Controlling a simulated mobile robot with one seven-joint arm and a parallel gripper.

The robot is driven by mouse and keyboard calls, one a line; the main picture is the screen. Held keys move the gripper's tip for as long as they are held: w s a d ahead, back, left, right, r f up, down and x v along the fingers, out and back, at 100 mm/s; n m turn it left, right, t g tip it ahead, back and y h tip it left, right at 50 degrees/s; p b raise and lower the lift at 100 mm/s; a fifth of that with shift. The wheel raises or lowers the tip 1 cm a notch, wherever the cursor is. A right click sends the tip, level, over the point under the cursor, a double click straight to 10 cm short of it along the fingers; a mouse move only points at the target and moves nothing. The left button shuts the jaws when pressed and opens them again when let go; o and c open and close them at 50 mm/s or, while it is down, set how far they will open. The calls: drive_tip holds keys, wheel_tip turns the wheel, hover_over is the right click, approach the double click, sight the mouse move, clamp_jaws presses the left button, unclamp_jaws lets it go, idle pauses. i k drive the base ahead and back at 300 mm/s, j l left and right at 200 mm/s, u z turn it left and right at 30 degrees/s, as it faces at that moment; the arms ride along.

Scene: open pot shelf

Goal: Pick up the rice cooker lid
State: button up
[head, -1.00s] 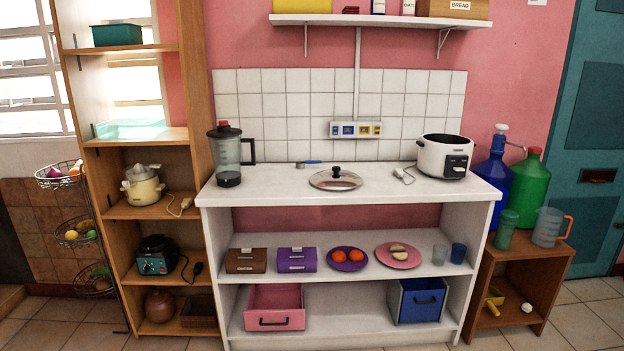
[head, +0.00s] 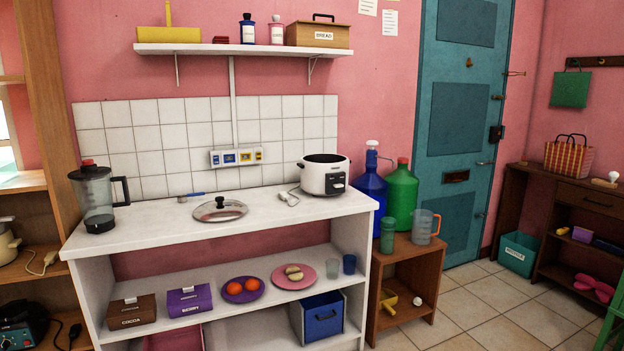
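The rice cooker lid (head: 220,210) lies flat on the white counter, a round glass lid with a metal rim and a black knob on top. The white rice cooker (head: 325,175) stands to its right near the back of the counter, with its top open and a dark control panel on its front. My gripper is not in view, and nothing covers the lid.
A blender (head: 97,198) stands at the counter's left end. A blue-handled utensil (head: 191,196) lies behind the lid, and a white plug (head: 288,198) lies between lid and cooker. The counter (head: 155,224) is bare in front. A wall shelf (head: 235,49) hangs above.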

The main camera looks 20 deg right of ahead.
sight(220, 209)
drive_tip(key=i+l, duration=0.35)
drive_tip(key=i, duration=0.25)
drive_tip(key=i+l+u, duration=0.15)
drive_tip(key=i+l, duration=0.25)
drive_tip(key=i, duration=0.25)
drive_tip(key=i+l, duration=0.55)
drive_tip(key=i, duration=0.3)
drive_tip(key=i+l+u, duration=0.1)
drive_tip(key=i, duration=0.25)
drive_tip(key=i+l, duration=0.15)
drive_tip(key=i, duration=0.25)
